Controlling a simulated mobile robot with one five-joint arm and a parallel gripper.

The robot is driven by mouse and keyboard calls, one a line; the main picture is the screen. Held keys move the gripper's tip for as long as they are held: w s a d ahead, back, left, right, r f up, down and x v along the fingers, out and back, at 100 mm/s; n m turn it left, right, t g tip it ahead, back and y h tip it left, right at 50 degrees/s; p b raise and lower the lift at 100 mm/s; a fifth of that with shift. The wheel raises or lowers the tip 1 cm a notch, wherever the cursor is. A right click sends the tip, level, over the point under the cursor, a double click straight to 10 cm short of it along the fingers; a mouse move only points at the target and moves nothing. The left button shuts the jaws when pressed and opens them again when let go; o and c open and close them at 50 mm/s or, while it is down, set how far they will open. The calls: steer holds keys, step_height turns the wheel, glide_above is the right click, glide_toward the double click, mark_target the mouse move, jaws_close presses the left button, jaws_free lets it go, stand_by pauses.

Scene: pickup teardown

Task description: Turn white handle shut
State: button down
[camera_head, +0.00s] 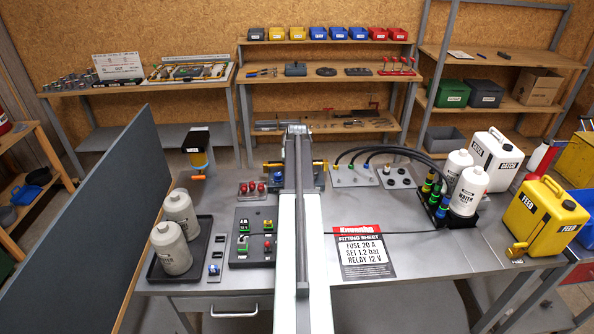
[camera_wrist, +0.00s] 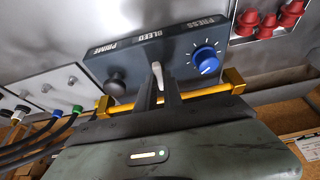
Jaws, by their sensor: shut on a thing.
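In the wrist view a dark control box (camera_wrist: 133,58) is marked PRIME, BLEED and PRESS. Its white handle (camera_wrist: 157,70) stands at the middle, under BLEED, between a black knob (camera_wrist: 115,87) and a blue dial (camera_wrist: 206,61). My gripper (camera_wrist: 163,88) is shut on the white handle, with its dark fingers at the handle's lower end; the fingers hide part of the grip. In the head view my arm covers most of the box, and its right part (camera_head: 319,178) shows beside the arm. The handle is hidden there.
Red knobs (camera_wrist: 268,22) stand right of the box in the wrist view, and a plate with cables (camera_wrist: 46,90) lies left. In the head view a fitting sheet (camera_head: 364,252) lies on the bench.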

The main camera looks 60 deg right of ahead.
steer(key=shift+a, duration=0.1)
steer(key=c, duration=1.5)
jaws_free()
steer(key=shift+r, duration=0.1)
steer(key=p+v, duration=0.7)
steer(key=shift+r, duration=0.3)
